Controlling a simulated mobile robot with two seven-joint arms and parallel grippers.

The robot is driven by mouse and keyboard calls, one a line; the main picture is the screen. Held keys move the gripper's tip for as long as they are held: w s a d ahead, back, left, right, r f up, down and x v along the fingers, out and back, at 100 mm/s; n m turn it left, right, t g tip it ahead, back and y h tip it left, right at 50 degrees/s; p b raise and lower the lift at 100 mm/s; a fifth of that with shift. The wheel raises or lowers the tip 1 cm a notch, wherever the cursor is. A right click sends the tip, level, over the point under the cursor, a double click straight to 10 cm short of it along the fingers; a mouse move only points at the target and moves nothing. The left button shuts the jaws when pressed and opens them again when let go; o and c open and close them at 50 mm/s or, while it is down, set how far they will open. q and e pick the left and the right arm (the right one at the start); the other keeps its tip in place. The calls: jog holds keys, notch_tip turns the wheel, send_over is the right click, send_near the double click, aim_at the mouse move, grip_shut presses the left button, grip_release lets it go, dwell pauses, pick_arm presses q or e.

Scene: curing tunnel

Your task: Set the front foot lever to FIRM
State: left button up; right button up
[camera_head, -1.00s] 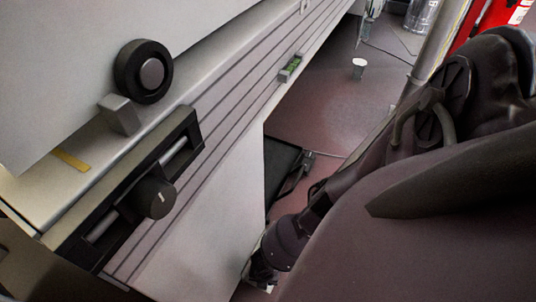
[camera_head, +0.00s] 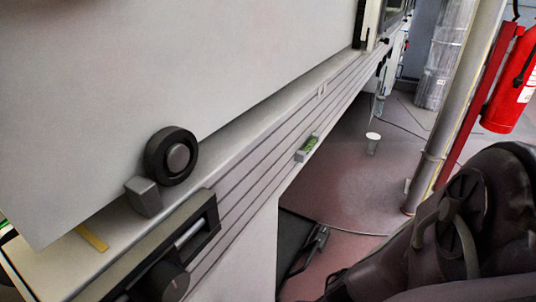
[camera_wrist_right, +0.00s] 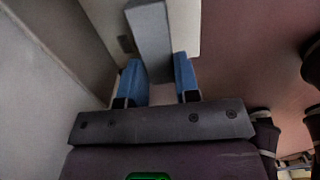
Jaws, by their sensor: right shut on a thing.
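In the right wrist view, my right gripper (camera_wrist_right: 158,64) has its two blue fingers on either side of a plain grey bar (camera_wrist_right: 150,35), which looks like the foot lever. It is shut on this bar. No FIRM marking is readable, so I cannot tell the lever's setting. In the head view only my right arm shows at the lower right; its gripper is out of the picture. My left gripper is in neither view.
The head view shows the long grey machine side with a black roller (camera_head: 172,156), a grey block (camera_head: 143,196), a dark knob (camera_head: 166,280) and a green level vial (camera_head: 306,148). A white cup (camera_head: 372,142) stands on the floor. A post (camera_head: 445,100) and red extinguisher (camera_head: 510,80) stand right.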

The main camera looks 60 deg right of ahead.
jog(key=o, duration=0.9)
jog(key=shift+w+r+p, duration=0.1)
jog(key=shift+r+p, duration=0.25)
jog(key=shift+r, duration=0.15)
pick_arm(q)
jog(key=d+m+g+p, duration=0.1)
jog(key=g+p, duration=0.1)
jog(key=p, duration=0.3)
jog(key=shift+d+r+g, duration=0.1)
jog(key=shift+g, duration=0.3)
pick_arm(e)
notch_tip(320, 180, up, 10)
jog(key=shift+f, duration=0.1)
